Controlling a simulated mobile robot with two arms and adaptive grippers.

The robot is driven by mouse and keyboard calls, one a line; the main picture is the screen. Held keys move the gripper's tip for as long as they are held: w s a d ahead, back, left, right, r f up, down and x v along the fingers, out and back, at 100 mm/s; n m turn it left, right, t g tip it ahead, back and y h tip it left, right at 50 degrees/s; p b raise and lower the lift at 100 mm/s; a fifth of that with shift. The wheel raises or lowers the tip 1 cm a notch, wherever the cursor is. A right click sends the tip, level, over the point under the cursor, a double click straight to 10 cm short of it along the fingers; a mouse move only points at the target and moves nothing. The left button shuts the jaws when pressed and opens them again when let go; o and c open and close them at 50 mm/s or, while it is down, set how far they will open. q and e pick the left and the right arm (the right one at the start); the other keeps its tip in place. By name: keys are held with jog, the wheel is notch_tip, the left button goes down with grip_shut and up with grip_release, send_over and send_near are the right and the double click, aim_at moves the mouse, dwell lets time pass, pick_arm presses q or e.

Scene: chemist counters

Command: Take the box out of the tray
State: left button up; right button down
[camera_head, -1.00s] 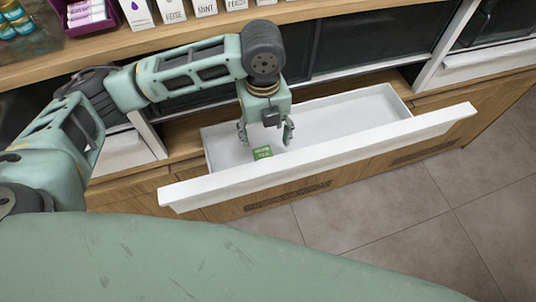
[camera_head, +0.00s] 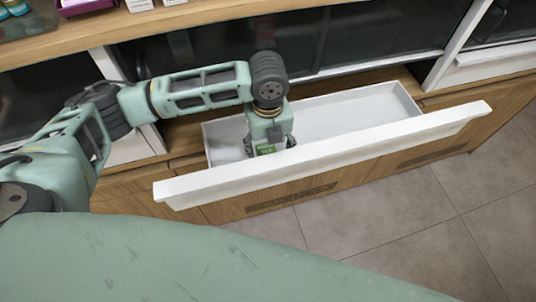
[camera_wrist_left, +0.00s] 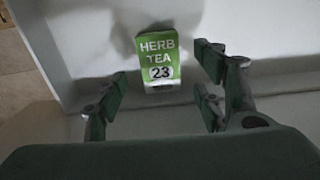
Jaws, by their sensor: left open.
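A small green and white box (camera_head: 265,149) marked "HERB TEA 23" lies in the white tray (camera_head: 370,105), an open drawer in the counter. The box also shows in the left wrist view (camera_wrist_left: 159,58). My left gripper (camera_head: 268,146) is lowered into the left part of the tray, right at the box. In the left wrist view the open fingers (camera_wrist_left: 160,92) stand on either side of the box's lower end, with gaps on both sides. The head view hides most of the fingers. My right gripper is not in view.
The tray's front panel (camera_head: 330,153) rises in front of the box. A wooden counter top (camera_head: 200,14) with small boxes on it runs above. The tray's right part is bare. Tiled floor (camera_head: 400,205) lies in front.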

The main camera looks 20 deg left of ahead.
aim_at(268, 152)
pick_arm(q)
jog(key=shift+w+a+f+p, duration=0.1)
jog(key=shift+f+p, duration=0.2)
jog(key=shift+f, duration=1.35)
jog(key=c, duration=1.2)
